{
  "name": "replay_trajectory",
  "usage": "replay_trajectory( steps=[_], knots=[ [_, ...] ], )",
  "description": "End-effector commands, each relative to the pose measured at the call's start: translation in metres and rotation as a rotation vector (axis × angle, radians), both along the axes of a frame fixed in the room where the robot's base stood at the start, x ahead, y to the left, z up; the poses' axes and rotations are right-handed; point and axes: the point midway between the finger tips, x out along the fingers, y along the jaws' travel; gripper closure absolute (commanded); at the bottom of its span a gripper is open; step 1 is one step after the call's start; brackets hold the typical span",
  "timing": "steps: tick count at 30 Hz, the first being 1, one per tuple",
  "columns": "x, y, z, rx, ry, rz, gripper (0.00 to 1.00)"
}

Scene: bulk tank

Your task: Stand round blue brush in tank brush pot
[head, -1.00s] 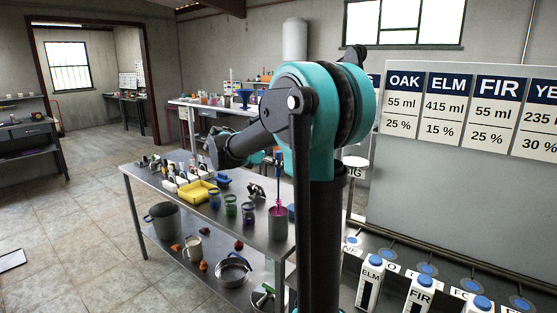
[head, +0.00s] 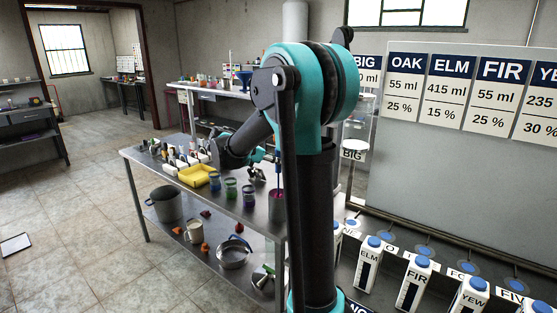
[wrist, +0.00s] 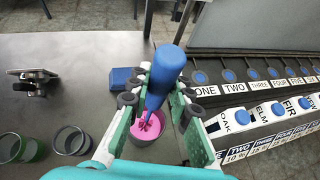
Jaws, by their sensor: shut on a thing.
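My gripper (wrist: 158,92) is shut on the round blue brush (wrist: 166,66), its green fingers on either side of the handle. The brush is slightly tilted in the wrist view, its lower end over the mouth of a pot (wrist: 173,152) with a pink inside. A pink piece shows at its lower end; I cannot tell how deep it reaches. In the head view the grey pot (head: 277,210) stands at the table's near right corner. The blue handle shows above it, partly hidden by my arm.
Glass jars (head: 231,189) stand left of the pot, with a yellow tray (head: 197,176) beyond. A blue block (wrist: 122,78) and a metal clip-like object (wrist: 35,80) lie near the gripper. Labelled cartons (head: 414,284) line the right side.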

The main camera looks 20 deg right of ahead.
Motion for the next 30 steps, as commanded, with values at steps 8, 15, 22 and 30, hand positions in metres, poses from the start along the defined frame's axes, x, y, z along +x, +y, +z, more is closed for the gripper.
replay_trajectory(
  steps=[8, 15, 22, 30],
  knots=[
    [0.000, 0.000, 0.000, 0.000, 0.000, 0.000, 0.73],
    [0.000, 0.000, 0.000, 0.000, 0.000, 0.000, 0.56],
    [0.000, 0.002, 0.001, 0.000, 0.000, 0.000, 0.56],
    [-0.009, 0.035, 0.019, 0.000, 0.000, 0.004, 0.56]
  ],
)
